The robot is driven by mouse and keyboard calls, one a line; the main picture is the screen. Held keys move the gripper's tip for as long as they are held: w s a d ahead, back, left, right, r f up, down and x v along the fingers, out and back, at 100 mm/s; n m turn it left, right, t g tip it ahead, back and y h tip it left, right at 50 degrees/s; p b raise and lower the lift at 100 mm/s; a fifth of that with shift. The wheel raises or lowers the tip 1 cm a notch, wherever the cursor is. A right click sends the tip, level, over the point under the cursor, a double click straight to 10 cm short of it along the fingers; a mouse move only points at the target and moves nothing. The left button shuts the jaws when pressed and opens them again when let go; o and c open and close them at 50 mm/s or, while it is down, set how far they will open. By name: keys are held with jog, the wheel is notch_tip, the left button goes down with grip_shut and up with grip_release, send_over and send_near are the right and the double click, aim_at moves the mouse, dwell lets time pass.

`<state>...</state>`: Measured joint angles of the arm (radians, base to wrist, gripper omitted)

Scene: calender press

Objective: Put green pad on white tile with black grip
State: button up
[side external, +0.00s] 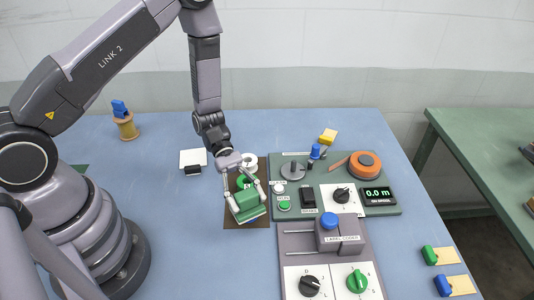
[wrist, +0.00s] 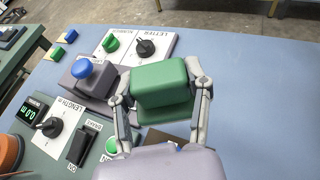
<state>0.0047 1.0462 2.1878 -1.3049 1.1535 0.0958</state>
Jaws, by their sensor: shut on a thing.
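The green pad (side external: 247,202) is a chunky green block with a thinner, wider layer under it; it also shows in the wrist view (wrist: 160,85). My gripper (side external: 246,196) is shut on it, one finger on each side, as the wrist view shows (wrist: 162,95). The pad is over the brown mat (side external: 233,221); I cannot tell whether its underside touches the mat. The white tile (side external: 193,156) with a black grip (side external: 193,170) at its front edge lies on the blue table, left of and behind my gripper. It is not seen in the wrist view.
The green-grey control panel (side external: 390,207) and cable coder (side external: 339,232) stand right. A spool (side external: 127,127) with a blue top stands far left. Bare table surrounds the tile.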

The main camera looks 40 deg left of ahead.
jog(key=w+a+n+t, duration=0.6)
jog(key=a+t, duration=0.1)
jog(key=a, duration=0.6)
jog(key=n+t+y, duration=0.3)
jog(key=n+t, duration=0.3)
send_over(192, 161)
jog(key=d, duration=0.1)
jog(key=shift+n+t+y, duration=0.3)
jog(key=f, duration=0.6)
jog(key=a+f, duration=0.1)
jog(key=f, duration=0.2)
jog(key=shift+f, duration=0.1)
jog(key=o, duration=1.1)
jog(key=shift+o, duration=0.2)
